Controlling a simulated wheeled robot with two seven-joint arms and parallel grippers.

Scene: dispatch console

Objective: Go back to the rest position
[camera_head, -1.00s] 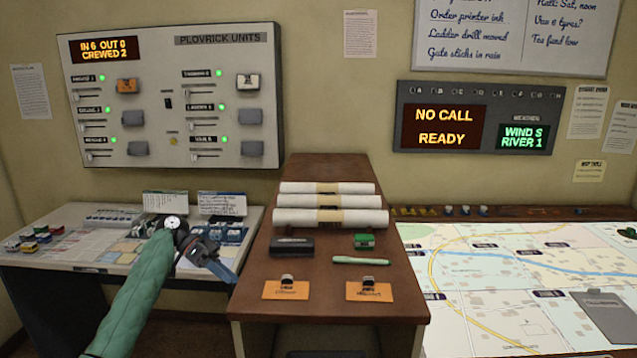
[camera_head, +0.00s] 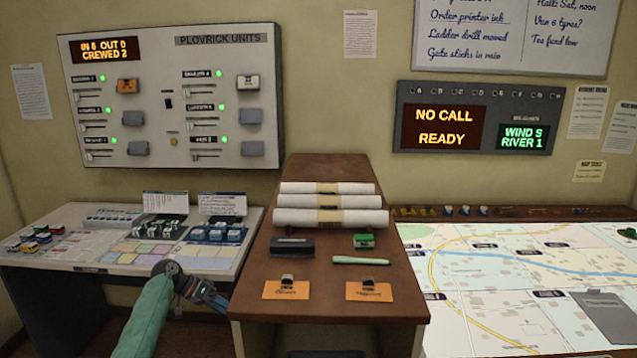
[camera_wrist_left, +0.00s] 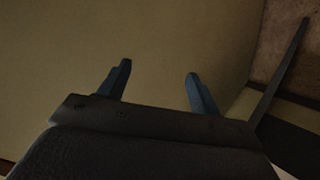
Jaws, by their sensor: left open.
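My left gripper (camera_head: 216,302) is in front of the left desk's front edge, low and just left of the brown cabinet. In the left wrist view its two blue fingers (camera_wrist_left: 160,82) stand apart with nothing between them. Its green-sleeved arm comes up from the bottom of the head view. My right gripper is in neither current view.
The left desk (camera_head: 60,262) holds small model vehicles, cards and trays. The brown cabinet (camera_head: 330,292) carries paper rolls (camera_head: 330,218), a black box, a green item and orange cards. A lit map table (camera_head: 470,275) stands right. The unit panel (camera_head: 170,95) hangs behind.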

